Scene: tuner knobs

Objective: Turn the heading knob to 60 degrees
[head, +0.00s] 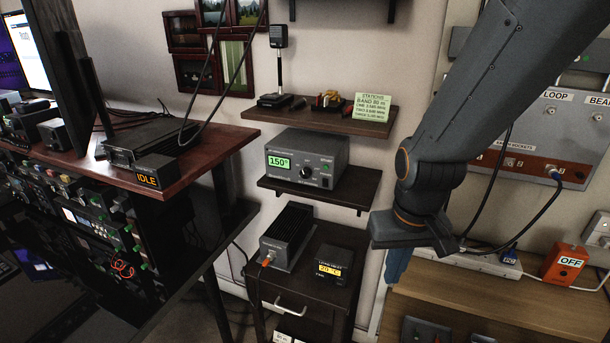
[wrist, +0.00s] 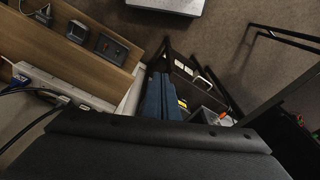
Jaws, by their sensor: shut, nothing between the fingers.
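The heading knob (head: 306,172) is a small round knob on the front of a grey control box (head: 328,149). The box's green display (head: 279,162) reads 150°. It sits on a dark wall shelf left of my arm. My gripper (head: 396,268) hangs to the right of and below the box, apart from the knob, its blue fingers partly hidden by my wrist. In the wrist view my gripper (wrist: 160,98) shows its blue fingers together, with nothing between them. The knob is not visible in the wrist view.
A shelf (head: 362,122) with a microphone and card is above the box. Below, a dark cabinet (head: 335,297) holds a black finned unit (head: 287,235) and a yellow display (head: 329,268). A wooden bench (head: 500,305) is at right, a dark red desk (head: 205,155) at left.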

